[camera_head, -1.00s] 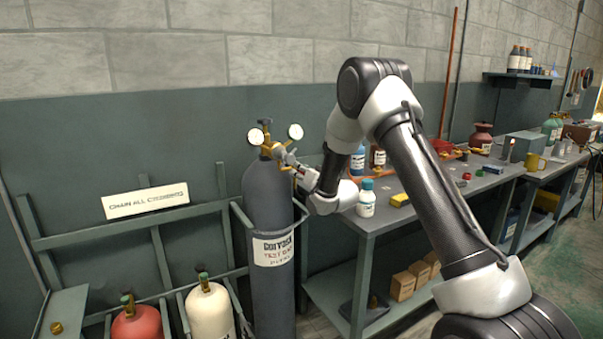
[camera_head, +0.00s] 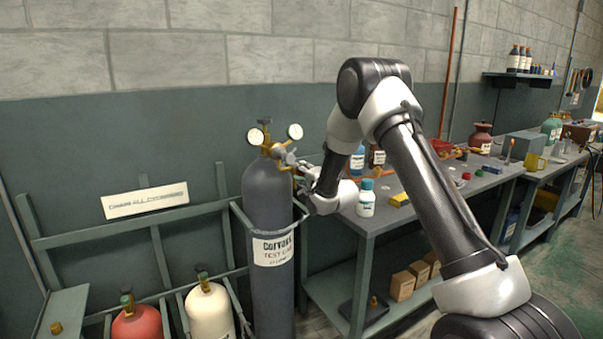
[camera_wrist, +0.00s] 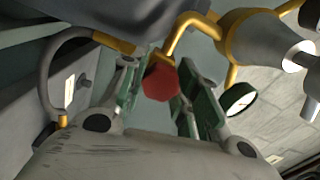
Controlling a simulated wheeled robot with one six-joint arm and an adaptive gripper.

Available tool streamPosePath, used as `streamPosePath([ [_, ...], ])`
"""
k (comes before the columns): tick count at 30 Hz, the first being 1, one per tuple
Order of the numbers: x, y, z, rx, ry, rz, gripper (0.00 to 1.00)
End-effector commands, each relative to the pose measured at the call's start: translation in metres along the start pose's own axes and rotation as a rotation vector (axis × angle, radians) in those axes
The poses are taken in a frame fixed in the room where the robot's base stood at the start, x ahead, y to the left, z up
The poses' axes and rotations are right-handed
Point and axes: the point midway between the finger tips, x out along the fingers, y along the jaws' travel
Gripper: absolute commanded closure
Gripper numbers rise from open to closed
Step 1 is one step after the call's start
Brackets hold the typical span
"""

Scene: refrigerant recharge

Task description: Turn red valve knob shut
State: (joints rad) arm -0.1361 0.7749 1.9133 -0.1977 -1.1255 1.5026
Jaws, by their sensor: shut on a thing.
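The red valve knob (camera_wrist: 161,83) is a small red faceted knob on the brass piping, seen in the wrist view. My gripper (camera_wrist: 158,88) has its green-padded fingers on either side of the knob and is shut on it. In the head view my gripper (camera_head: 292,166) is at the brass regulator on top of the tall grey cylinder (camera_head: 268,205). The knob is hidden there behind the fingers. A gauge (camera_head: 256,137) sits left of the regulator and another gauge (camera_head: 295,131) sits to its upper right.
A workbench (camera_head: 385,222) with bottles, a yellow block (camera_head: 399,200) and other items stands to the right of the cylinder. A red cylinder (camera_head: 137,325) and a cream cylinder (camera_head: 210,312) stand in the rack at lower left. A sign (camera_head: 145,200) hangs on the rack.

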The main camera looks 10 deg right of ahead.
Motion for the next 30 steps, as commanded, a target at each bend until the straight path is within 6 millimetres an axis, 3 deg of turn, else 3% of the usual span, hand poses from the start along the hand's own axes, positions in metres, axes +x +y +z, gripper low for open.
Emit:
streamPosePath([
  [30,-0.0004,0.003,0.0006,0.93,0.002,0.002,0.93],
])
